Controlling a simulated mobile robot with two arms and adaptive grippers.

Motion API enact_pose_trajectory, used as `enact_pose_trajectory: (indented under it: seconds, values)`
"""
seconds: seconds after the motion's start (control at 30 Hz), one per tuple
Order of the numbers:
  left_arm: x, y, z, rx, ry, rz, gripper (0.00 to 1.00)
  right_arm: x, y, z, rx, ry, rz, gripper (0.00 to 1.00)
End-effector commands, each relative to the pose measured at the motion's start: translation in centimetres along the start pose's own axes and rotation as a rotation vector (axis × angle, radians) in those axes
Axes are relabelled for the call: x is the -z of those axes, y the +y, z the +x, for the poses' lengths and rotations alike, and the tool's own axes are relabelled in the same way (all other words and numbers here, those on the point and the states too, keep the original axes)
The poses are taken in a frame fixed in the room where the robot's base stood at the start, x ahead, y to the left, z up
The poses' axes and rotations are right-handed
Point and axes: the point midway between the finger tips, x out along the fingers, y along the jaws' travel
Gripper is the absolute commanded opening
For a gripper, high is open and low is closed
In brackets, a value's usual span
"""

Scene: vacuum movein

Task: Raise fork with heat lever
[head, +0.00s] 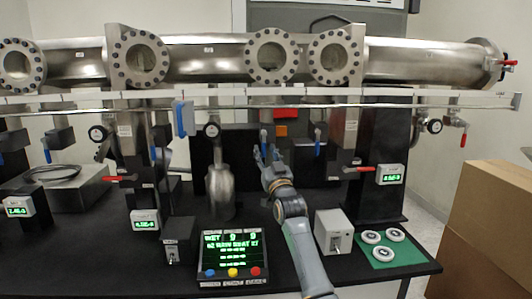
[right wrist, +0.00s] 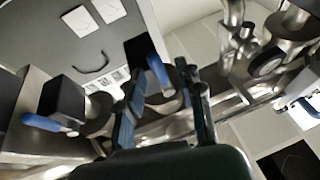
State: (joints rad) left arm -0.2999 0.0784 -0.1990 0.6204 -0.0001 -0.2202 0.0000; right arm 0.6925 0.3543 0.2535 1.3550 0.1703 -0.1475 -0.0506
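My right gripper (head: 265,152) is raised at the middle of the rig, just below a blue lever (head: 263,139) under the steel pipe. In the right wrist view its two fingers are apart, and a blue lever (right wrist: 158,70) shows in the gap between them. Nothing is gripped; whether a finger touches the lever is unclear. Other blue levers hang at right (head: 317,147) and left (head: 153,150). Red-handled levers sit lower at right (head: 365,168) and left (head: 115,178). I cannot tell which is the heat lever, and no fork is clearly recognisable. My left gripper is not in view.
A control panel (head: 232,257) with green text and coloured buttons stands at the front. Grey switch boxes flank it at left (head: 178,242) and right (head: 333,232). A green mat (head: 398,258) holds white discs. A steel cylinder (head: 220,185) stands left of my arm. Cardboard boxes (head: 490,235) are far right.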

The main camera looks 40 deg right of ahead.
Motion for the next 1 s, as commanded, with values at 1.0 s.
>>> enact_pose_trajectory:
  seconds: [1.0]
  values:
    - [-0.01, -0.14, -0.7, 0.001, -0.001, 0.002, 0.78, 0.12, 0.22, 0.11, 0.022, -0.013, -0.055, 0.0]
